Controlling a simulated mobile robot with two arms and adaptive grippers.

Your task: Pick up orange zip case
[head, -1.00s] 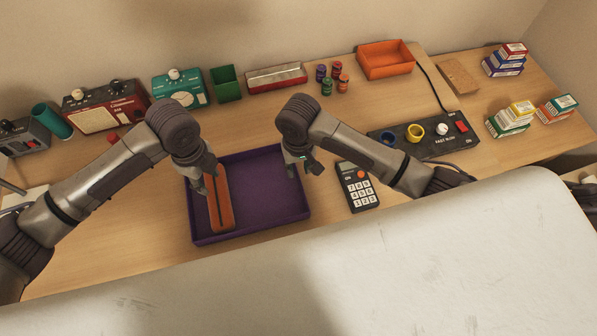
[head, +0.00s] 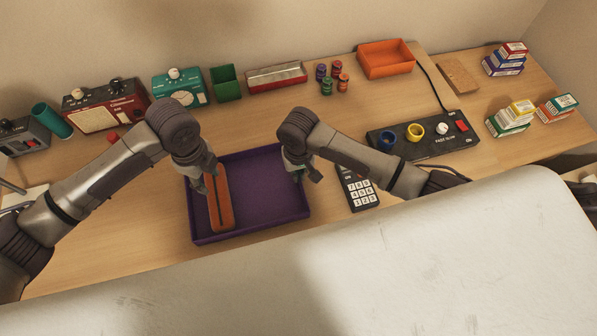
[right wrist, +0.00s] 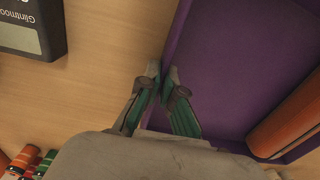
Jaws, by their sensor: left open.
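The orange zip case (head: 224,208) is a long slim case lying in the left part of a purple tray (head: 270,220). In the right wrist view the case (right wrist: 290,118) shows at the right edge. My left gripper (head: 206,182) is open at the case's upper left side, one finger on its left; the gripper partly hides the case, and I cannot tell if they touch. My right gripper (head: 306,176) is at the tray's right wall. In the right wrist view its fingers (right wrist: 163,72) are close together, one on each side of the tray rim.
A calculator (head: 362,195) lies right of the tray, partly behind my right arm. A black panel (head: 430,137) with blue and yellow rings is further right. Devices, a green bin (head: 226,84), small spools (head: 327,86) and an orange bin (head: 386,60) line the back.

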